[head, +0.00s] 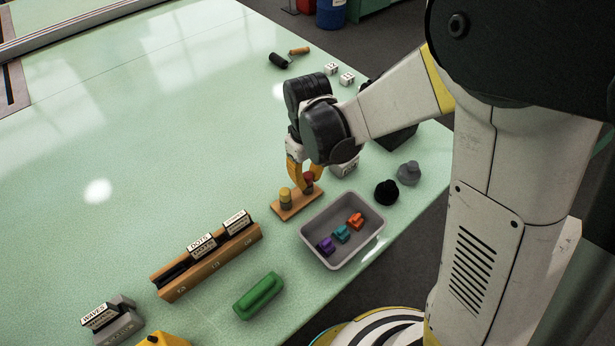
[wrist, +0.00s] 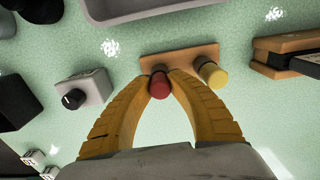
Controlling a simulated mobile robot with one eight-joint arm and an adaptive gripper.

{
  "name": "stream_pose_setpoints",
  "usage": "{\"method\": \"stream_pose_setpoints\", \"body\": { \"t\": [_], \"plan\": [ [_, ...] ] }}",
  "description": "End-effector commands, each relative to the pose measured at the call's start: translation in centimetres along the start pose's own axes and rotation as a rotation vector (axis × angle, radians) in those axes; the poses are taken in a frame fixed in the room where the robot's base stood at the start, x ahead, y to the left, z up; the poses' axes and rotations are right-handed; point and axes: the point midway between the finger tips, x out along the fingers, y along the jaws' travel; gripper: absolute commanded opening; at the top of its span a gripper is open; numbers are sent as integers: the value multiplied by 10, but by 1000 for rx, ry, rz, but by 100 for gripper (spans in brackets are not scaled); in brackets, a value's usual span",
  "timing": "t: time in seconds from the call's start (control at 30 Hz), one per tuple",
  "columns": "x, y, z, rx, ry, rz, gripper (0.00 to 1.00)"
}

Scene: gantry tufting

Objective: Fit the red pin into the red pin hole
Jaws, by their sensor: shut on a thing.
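My gripper (head: 304,177) is low over the small orange-brown pin board (head: 299,205). Its yellow fingers are shut on the red pin (head: 308,180), which also shows between the fingertips in the wrist view (wrist: 160,84). The red pin is at one end of the board. A yellow pin (head: 285,195) stands at the board's other end; it also shows in the wrist view (wrist: 214,74). The red pin hole is hidden beneath the pin and fingers. I cannot tell whether the pin's lower end is in it.
A grey tray (head: 312,252) with small coloured pieces lies beside the board. A wooden rack (head: 211,265) with labelled blocks, a green piece (head: 258,296), a black knob-shaped piece (head: 386,192) and a grey one (head: 409,173) stand around. The table left of the board is clear.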

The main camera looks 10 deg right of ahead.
Motion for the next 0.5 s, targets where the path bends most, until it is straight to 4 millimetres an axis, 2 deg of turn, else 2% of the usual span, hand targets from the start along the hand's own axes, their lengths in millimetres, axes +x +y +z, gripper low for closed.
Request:
{"method": "stream_pose_setpoints", "body": {
  "t": [0.5],
  "plan": [
    [-18,0,0,0,0,0,0]
  ]
}}
